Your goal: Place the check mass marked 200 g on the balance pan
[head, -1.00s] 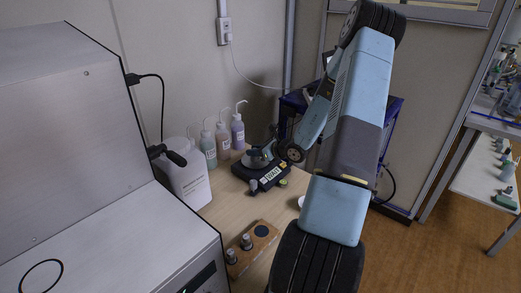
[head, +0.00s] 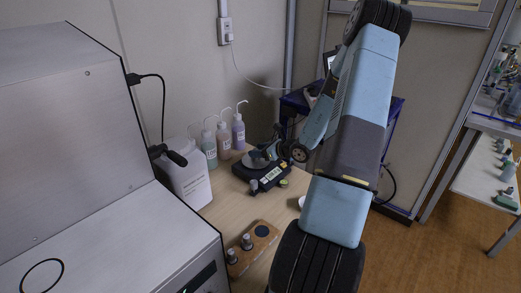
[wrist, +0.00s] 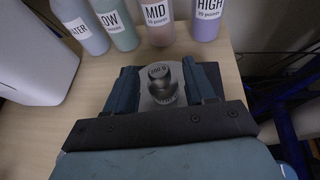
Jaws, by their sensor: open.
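The check mass (wrist: 162,84), a shiny metal knobbed weight, stands upright on the round balance pan (wrist: 146,101) in the wrist view. The marking on its top is upside down and looks like 200 g. My gripper (wrist: 164,76) is open, with one finger on each side of the mass and visible gaps between. In the head view my gripper (head: 271,149) is over the pan of the black balance (head: 262,180), and the mass is hard to make out there. The balance's lit display is too small to read.
A wooden block (head: 250,246) holds two smaller masses and an empty dark round spot. Several labelled wash bottles (head: 223,139) and a white jug (head: 188,183) stand behind and left of the balance. A large grey analyser (head: 70,110) fills the left.

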